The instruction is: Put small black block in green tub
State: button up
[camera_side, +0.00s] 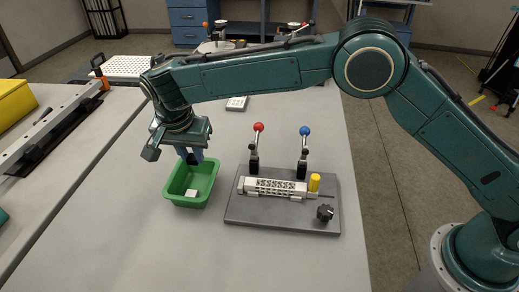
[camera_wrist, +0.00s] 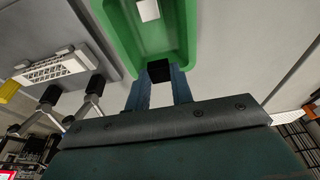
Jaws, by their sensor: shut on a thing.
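A green tub (camera_side: 178,198) stands on the grey table in the side view, left of the fixture plate. It also shows at the top of the wrist view (camera_wrist: 193,43). A small white block (camera_side: 191,193) lies in the tub; it shows in the wrist view too (camera_wrist: 148,9). My gripper (camera_side: 192,160) points down over the tub's far side. In the wrist view my gripper (camera_wrist: 160,75) is shut on the small black block (camera_wrist: 160,68), held between its blue fingertips and overlapping the tub's rim in the picture. The block's exact height over the tub is unclear.
A dark fixture plate (camera_side: 270,221) right of the tub carries a white lattice specimen (camera_side: 277,187), red and blue knobbed clamps, a yellow cylinder (camera_side: 314,182) and a black knob (camera_side: 325,212). A rail and yellow box (camera_side: 14,103) are at left. The table in front is clear.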

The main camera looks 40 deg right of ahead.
aim_at(192, 158)
jog(key=shift+f, duration=0.15)
jog(key=shift+f, duration=0.75)
jog(key=o, duration=1.5)
jog(key=shift+r, duration=0.1)
jog(key=shift+r, duration=2.4)
